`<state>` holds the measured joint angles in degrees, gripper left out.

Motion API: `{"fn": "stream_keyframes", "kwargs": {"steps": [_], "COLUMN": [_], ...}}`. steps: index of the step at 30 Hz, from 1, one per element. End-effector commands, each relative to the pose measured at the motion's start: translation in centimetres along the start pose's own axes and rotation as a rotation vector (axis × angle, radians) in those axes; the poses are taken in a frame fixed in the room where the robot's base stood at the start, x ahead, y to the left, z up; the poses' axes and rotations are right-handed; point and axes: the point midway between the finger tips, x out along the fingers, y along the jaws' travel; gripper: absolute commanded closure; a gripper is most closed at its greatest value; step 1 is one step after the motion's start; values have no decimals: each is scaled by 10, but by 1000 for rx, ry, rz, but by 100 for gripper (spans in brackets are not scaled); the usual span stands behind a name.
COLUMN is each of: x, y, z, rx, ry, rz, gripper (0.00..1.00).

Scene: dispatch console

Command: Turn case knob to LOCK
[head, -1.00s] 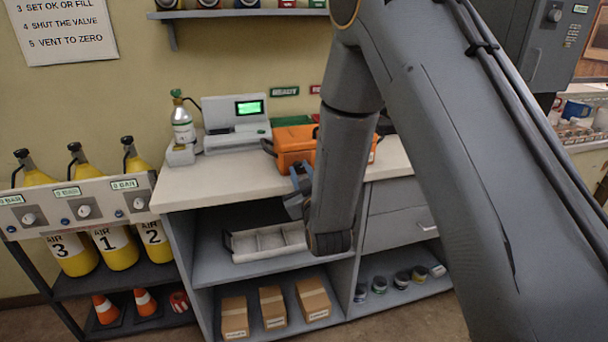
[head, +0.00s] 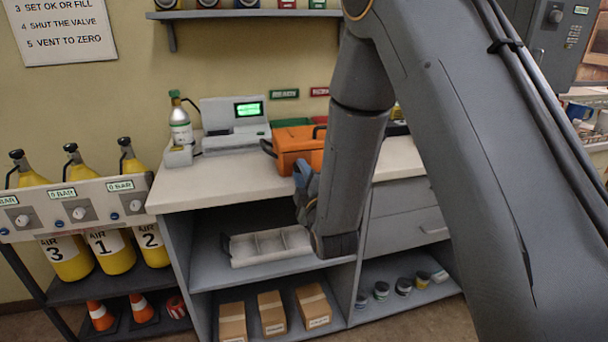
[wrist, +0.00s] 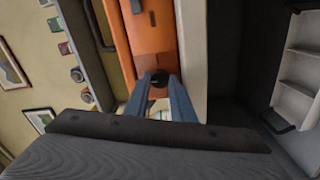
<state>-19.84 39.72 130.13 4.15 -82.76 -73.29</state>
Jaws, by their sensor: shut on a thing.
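The orange case (head: 299,146) sits on the pale counter, partly hidden by my arm in the head view. In the wrist view the case (wrist: 150,38) runs down from the top edge, with a small dark knob (wrist: 159,79) on its face. My gripper (wrist: 159,86) has its two blue fingers on either side of the knob, shut on it. In the head view my gripper (head: 304,182) is at the case's front side, and the knob is hidden there. No LOCK marking or pointer on the knob can be made out.
A grey machine with a green screen (head: 249,109) and a small gas bottle (head: 181,128) stand on the counter (head: 215,182) left of the case. A divided tray (head: 268,246) is on the shelf below. Yellow air cylinders (head: 66,258) stand in a rack at left.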

Motion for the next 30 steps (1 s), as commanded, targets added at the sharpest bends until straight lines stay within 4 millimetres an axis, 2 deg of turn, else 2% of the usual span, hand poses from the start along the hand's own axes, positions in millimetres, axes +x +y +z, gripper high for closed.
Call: {"fn": "stream_keyframes", "kwargs": {"steps": [9,24,25,28,30], "x": [0,0,0,0,0], "y": [0,0,0,0,0], "z": [0,0,0,0,0], "rx": [-107,-124,-124,-124,-124], "ry": [5,5,5,6,6], "rz": [-1,-1,-1,-1,-2], "gripper": [100,100,76,59,59]}}
